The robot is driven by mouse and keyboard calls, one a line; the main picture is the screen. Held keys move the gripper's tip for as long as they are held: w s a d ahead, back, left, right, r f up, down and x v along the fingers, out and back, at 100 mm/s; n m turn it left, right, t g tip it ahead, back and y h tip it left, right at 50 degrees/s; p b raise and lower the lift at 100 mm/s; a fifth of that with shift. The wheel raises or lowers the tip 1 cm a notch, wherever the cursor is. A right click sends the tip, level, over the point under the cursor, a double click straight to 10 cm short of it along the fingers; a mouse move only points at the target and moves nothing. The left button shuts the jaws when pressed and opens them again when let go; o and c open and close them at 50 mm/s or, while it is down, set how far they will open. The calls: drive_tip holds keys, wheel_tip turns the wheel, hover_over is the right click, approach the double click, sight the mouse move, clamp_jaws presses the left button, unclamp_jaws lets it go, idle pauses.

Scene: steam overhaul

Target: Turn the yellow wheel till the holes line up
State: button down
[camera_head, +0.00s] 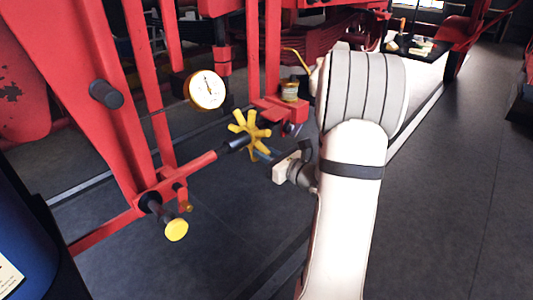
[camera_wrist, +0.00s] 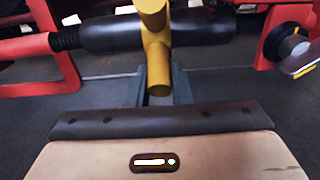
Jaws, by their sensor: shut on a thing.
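The yellow wheel (camera_head: 250,134) has several stubby spokes and sits on a dark shaft at the end of a red bar, in the middle of the head view. In the wrist view, one yellow spoke (camera_wrist: 157,62) points down toward me in front of the dark cylindrical shaft (camera_wrist: 103,34). My gripper (camera_wrist: 160,82) is shut on the end of that spoke, with a dark finger on each side. In the head view, my gripper (camera_head: 267,155) reaches the wheel's lower right side from the right. I cannot make out the holes in either view.
A round white gauge (camera_head: 207,90) is left of and above the wheel. A yellow-capped knob (camera_head: 176,230) sticks out below left, near red frame bars (camera_head: 100,110). A small can (camera_head: 290,92) stands on a red ledge behind. Dark floor (camera_head: 440,220) is clear at right.

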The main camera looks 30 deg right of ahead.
drive_tip(key=shift+f, duration=0.3)
drive_tip(key=shift+w+a+f+b, duration=0.15)
drive_tip(key=shift+w+f+b, duration=0.25)
drive_tip(key=shift+f+b, duration=0.15)
drive_tip(key=shift+w+f, duration=0.1)
idle(0.3)
drive_tip(key=c, duration=1.2)
unclamp_jaws()
drive_tip(key=shift+c, duration=0.2)
drive_tip(key=shift+v, duration=2.95)
